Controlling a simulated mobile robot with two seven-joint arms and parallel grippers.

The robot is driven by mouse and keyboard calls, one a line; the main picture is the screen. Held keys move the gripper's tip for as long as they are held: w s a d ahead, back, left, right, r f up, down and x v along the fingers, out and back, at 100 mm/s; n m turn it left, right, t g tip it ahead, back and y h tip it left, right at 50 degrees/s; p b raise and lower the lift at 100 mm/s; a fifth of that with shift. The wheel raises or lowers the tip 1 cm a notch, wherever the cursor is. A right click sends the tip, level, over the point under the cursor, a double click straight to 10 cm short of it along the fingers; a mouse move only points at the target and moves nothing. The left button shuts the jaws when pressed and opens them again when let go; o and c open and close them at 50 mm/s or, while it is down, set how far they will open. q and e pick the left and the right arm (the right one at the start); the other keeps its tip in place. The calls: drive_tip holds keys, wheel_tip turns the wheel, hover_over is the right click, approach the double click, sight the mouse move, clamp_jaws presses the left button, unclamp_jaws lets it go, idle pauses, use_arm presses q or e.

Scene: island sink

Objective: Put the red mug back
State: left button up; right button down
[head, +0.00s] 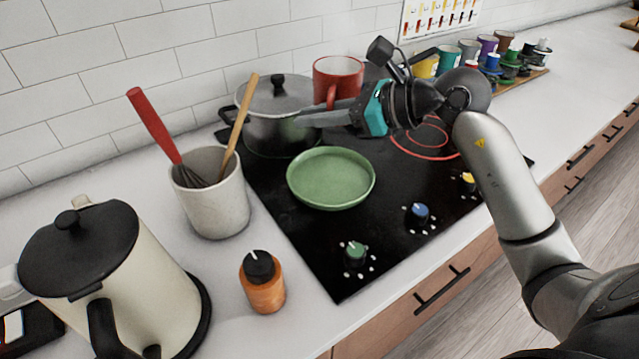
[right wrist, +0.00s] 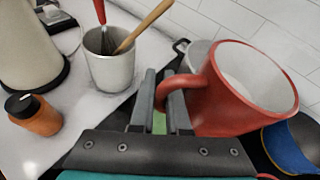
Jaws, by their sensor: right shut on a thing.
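The red mug (head: 338,76) is upright at the back of the black stovetop in the head view, beside the grey pot. It fills the right side of the right wrist view (right wrist: 228,92), with its handle toward the jaws. My right gripper (head: 318,116) comes in from the right, shut on the mug's handle; its fingers (right wrist: 160,104) show in the right wrist view. Whether the mug touches the surface below it is hidden. My left gripper is not in view.
A lidded pot (head: 275,120) and a green plate (head: 331,178) sit on the stovetop (head: 330,245). A utensil crock (head: 214,200), an orange bottle (head: 262,284) and a kettle (head: 150,285) stand left. Several colored mugs (head: 468,52) and jars stand at the back right.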

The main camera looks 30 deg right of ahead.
sight(316, 197)
wheel_tip(316, 197, down, 15)
drive_tip(key=b, duration=0.3)
drive_tip(key=shift+r, duration=0.2)
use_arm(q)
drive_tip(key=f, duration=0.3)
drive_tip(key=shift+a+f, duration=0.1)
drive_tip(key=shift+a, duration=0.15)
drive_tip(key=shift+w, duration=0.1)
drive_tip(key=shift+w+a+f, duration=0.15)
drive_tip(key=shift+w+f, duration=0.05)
use_arm(e)
drive_tip(key=shift+f, duration=0.3)
